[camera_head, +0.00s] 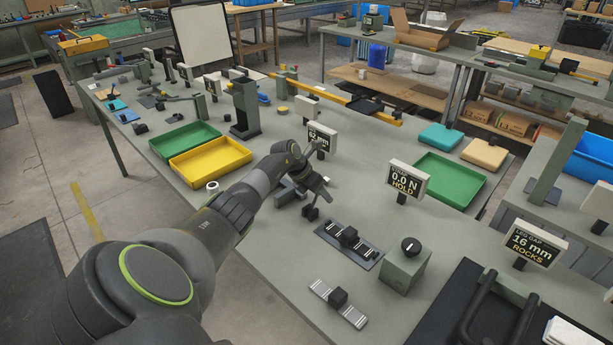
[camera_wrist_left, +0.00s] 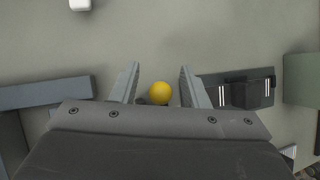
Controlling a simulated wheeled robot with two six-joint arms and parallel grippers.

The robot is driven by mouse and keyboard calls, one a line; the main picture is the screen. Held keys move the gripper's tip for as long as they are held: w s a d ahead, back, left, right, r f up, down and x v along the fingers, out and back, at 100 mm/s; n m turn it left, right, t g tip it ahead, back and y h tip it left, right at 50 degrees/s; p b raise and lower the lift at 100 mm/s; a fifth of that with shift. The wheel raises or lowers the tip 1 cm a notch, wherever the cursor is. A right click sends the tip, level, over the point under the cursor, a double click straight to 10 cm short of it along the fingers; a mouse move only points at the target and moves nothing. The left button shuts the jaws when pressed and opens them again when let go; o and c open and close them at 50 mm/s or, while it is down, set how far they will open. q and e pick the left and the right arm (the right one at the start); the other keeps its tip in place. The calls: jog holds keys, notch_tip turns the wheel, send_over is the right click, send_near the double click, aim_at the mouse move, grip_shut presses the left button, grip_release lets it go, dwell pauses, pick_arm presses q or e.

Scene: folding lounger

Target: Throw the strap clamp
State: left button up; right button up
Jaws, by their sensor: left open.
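My left gripper (camera_head: 318,190) is over the middle of the grey bench, with its fingers apart. In the left wrist view my left gripper (camera_wrist_left: 159,75) has a yellow ball-shaped knob (camera_wrist_left: 160,93) showing between its two fingers, with space on both sides. I take the knob to be the clamp's lever end; I cannot tell its height against the fingertips. In the head view the gripper hides it. A small display (camera_head: 408,181) reads 0.0 N and HOLD. A dark strip-shaped fixture with a black block (camera_head: 349,239) lies right of the gripper. My right gripper is not in view.
Other displays read 62 mm (camera_head: 322,137) and 16 mm ROCKS (camera_head: 532,242). A grey box with a black dial (camera_head: 406,266) stands to the right. Green (camera_head: 450,180) and yellow (camera_head: 210,163) trays lie on the bench. A grey post (camera_head: 245,108) stands behind the gripper.

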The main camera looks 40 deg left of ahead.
pick_arm(q)
jog(key=b+v, duration=0.3)
jog(key=v, duration=1.3)
jog(key=shift+r, duration=0.25)
jog(key=shift+s+a, duration=0.1)
jog(key=shift+s, duration=0.05)
